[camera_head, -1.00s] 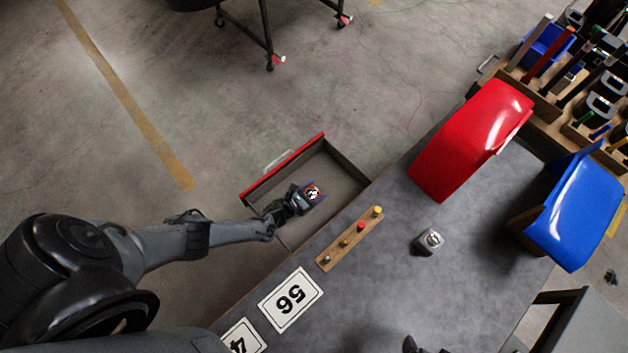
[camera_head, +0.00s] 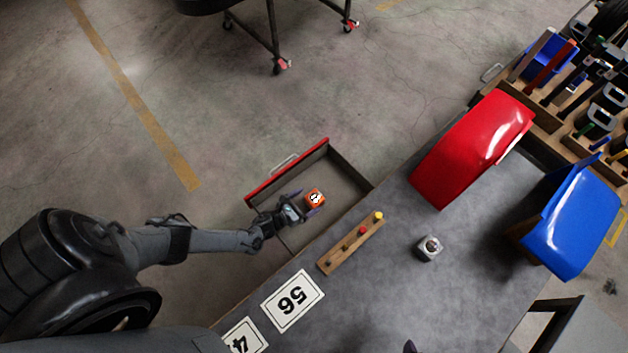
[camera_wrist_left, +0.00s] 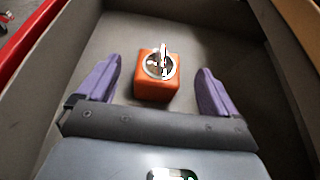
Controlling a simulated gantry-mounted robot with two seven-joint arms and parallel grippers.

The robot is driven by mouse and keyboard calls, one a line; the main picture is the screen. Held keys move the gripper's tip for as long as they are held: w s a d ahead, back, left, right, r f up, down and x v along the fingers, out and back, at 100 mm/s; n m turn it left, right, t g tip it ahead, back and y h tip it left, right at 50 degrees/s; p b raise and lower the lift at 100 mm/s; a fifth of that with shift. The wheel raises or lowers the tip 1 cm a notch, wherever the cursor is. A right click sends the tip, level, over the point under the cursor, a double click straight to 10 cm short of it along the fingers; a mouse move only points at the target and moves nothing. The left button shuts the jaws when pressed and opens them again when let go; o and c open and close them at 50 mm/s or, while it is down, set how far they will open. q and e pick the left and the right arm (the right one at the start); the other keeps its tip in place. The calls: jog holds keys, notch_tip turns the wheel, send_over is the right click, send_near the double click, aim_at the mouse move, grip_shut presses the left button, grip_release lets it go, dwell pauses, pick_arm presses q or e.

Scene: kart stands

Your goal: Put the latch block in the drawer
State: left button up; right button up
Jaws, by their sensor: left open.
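The orange latch block (camera_head: 315,197), with a silver latch on its top, sits inside the open drawer (camera_head: 339,185). In the left wrist view the block (camera_wrist_left: 156,82) stands upright on the drawer floor. My left gripper (camera_head: 308,203) is inside the drawer with its purple fingers open. In the left wrist view the fingers are spread on either side of the block, with a clear gap to each. Only a small dark tip at the bottom edge of the head view, which looks like my right gripper (camera_head: 410,347), shows; its jaws cannot be made out.
The drawer has a red front and juts out from the grey bench (camera_head: 380,290). On the bench are a wooden strip with several coloured knobs (camera_head: 350,244), a grey block (camera_head: 429,248), a red panel (camera_head: 470,150), a blue panel (camera_head: 575,220) and number cards (camera_head: 292,300).

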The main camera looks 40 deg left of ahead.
pick_arm(q)
jog(key=shift+p+v, duration=0.6)
jog(key=shift+v, duration=2.4)
jog(key=shift+r, duration=0.15)
